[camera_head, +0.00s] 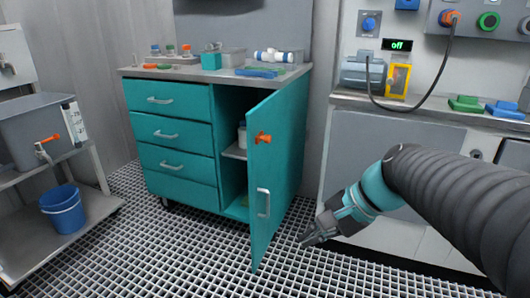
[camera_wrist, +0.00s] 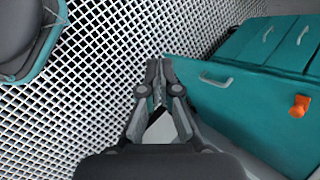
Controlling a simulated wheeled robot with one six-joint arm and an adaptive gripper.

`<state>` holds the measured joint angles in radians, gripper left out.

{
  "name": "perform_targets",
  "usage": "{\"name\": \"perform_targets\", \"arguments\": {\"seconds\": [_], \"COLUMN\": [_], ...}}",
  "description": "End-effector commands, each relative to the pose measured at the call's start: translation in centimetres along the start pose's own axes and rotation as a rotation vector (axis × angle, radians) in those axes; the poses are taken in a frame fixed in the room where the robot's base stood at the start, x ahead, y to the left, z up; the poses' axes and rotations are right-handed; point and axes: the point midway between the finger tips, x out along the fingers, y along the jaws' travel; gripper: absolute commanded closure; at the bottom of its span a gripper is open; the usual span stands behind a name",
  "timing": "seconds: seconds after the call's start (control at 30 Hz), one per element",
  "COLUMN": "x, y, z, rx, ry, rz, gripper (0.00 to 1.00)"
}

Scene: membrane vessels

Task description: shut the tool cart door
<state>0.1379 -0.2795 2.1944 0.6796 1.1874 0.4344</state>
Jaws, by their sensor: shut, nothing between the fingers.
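The teal tool cart (camera_head: 178,130) stands in the middle of the head view with several drawers on its left side. Its door (camera_head: 280,165) stands open, swung out toward me, with an orange latch knob (camera_head: 263,138) and a pale handle (camera_head: 263,203). In the wrist view the door (camera_wrist: 245,110) fills the right side, with its handle (camera_wrist: 216,81) and orange knob (camera_wrist: 299,106). My gripper (camera_head: 306,240) is shut and empty, low and to the right of the door. In the wrist view my gripper (camera_wrist: 158,66) points along the floor beside the door; contact cannot be told.
A grey shelf cart (camera_head: 60,190) with a blue bucket (camera_head: 64,208) stands at the left. A bench (camera_head: 400,112) with a pump and a cable is at the right, behind my arm. The grated floor (camera_head: 170,250) in front of the cart is clear.

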Motion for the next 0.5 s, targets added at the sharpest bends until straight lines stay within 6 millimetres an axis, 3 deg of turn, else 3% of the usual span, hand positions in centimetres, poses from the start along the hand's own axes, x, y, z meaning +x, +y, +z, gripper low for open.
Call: {"name": "perform_targets", "arguments": {"seconds": [0.1,0.3,0.5], "x": [1.0,1.3,0.4], "y": [-3.8,-10.0,-14.3], "z": [-2.2,-6.9,-12.6], "rx": [0.232,0.584,0.843], "ry": [-0.151,-0.420,-0.672], "rz": [-0.099,-0.264,-0.401], "gripper": [1.00,1.00,1.00]}}
